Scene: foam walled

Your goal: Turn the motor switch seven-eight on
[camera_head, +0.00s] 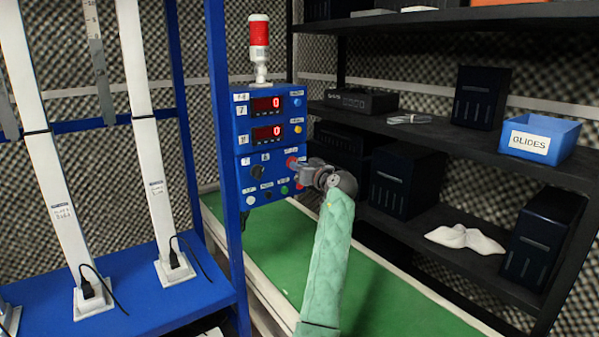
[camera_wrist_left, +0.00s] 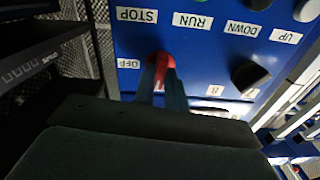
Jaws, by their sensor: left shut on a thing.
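A blue control panel (camera_head: 268,140) on a post carries two red displays reading 0, several buttons and knobs. A red switch handle (camera_head: 291,162) sits at its right edge. My left gripper (camera_head: 302,169) comes up from below in a green sleeve and meets the panel there. In the left wrist view, its fingers (camera_wrist_left: 160,85) are shut on the red switch handle (camera_wrist_left: 163,66), beside an upside-down OFF label (camera_wrist_left: 128,63). The fingers hide the handle's lower part, so its exact angle is hard to tell. My right gripper is not in view.
A black knob (camera_head: 258,172) stands left of the red handle, with small buttons below. A red-and-white signal lamp (camera_head: 259,48) tops the panel. A green conveyor belt (camera_head: 368,290) runs below. Black shelves (camera_head: 450,130) with boxes and a blue GLIDES bin (camera_head: 540,139) stand right.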

